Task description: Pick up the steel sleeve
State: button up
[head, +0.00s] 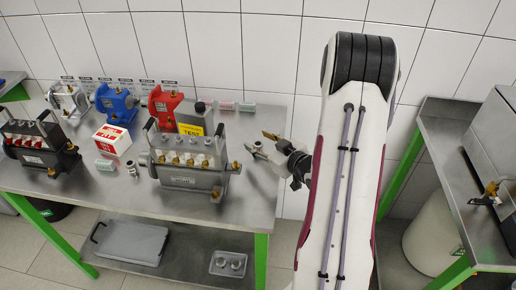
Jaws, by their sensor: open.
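I cannot tell for certain which item is the steel sleeve. A small metallic piece (131,168) stands on the steel bench, just left of the grey pump; it is too small to identify surely. Two small round metal parts (229,264) lie in a clear tray on the lower shelf. My gripper (262,141) is over the right end of the bench, right of the grey pump, pointing left. Its fingers are apart with nothing visible between them. It is well away from both the metallic piece and the round parts.
The grey pump (184,180) with brass fittings stands at the bench's front edge, between my gripper and the metallic piece. A yellow-labelled container (193,127), red-and-white box (113,139), black pump (38,157) and red pump (166,104) stand around. The bench's front right corner (255,215) is clear.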

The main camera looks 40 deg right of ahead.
aim_at(261, 147)
jog(key=shift+s+d+f+m+t, duration=0.15)
jog(key=shift+s+f+m+t, duration=0.25)
jog(key=shift+s+f+t, duration=0.6)
jog(key=shift+s+d+f+m+t, duration=0.1)
jog(key=shift+s+f+m+t, duration=0.15)
jog(key=shift+s, duration=0.4)
jog(key=shift+s+f+m+t, duration=0.15)
jog(key=shift+s+f, duration=0.2)
jog(key=shift+s, duration=0.25)
jog(key=shift+s+t, duration=0.3)
jog(key=shift+s, duration=0.2)
jog(key=shift+w, duration=0.1)
jog(key=shift+w+d, duration=0.1)
jog(key=shift+w, duration=1.1)
jog(key=shift+w, duration=0.1)
jog(key=shift+w+d, duration=0.1)
jog(key=shift+w, duration=2.4)
